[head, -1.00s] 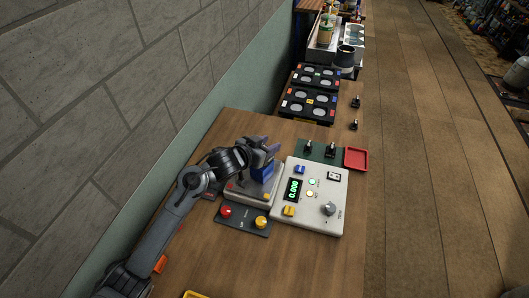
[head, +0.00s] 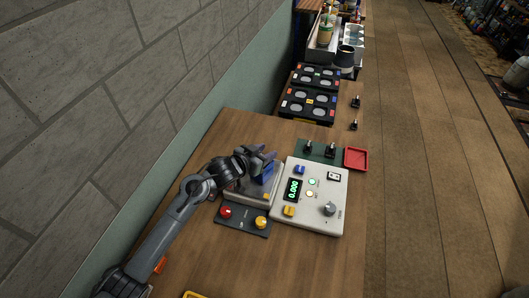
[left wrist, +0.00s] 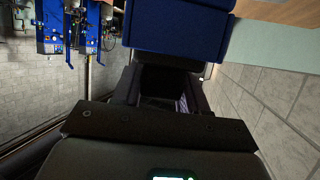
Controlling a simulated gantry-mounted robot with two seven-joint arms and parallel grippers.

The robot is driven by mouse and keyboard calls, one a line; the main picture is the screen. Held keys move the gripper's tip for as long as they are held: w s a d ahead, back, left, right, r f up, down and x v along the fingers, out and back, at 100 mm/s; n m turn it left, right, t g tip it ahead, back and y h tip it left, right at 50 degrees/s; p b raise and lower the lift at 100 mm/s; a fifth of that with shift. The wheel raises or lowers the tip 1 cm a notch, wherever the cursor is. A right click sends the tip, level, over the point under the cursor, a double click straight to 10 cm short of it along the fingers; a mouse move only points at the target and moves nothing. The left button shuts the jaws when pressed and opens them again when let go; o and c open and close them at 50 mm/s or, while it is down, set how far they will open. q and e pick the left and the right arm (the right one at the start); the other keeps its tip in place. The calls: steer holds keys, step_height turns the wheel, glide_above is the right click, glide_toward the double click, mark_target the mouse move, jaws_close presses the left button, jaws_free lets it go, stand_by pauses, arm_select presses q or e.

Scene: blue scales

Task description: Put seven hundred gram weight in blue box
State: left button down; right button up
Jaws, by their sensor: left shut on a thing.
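My left gripper (head: 264,160) is over the left part of the scales, around a dark blue block-like thing (head: 262,175). It is shut on this thing. The blue thing also fills the top middle of the left wrist view (left wrist: 178,28), beyond the fingers. I cannot tell whether it is a box or a weight, or whether it touches the scale plate. The grey scales (head: 325,222) read 0.000 on a green display (head: 293,190). No weight marked seven hundred grams can be made out. My right gripper is not in view.
A dark panel (head: 238,229) with a red and a yellow knob lies in front of the scales. A red tray (head: 355,158) and a green mat (head: 319,157) with small black things lie behind. Black racks (head: 307,105) stand further back. The table front is mostly clear.

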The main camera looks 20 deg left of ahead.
arm_select(q)
steer(key=c, duration=1)
jaws_free()
steer(key=shift+f, duration=0.15)
steer(key=o, duration=0.4)
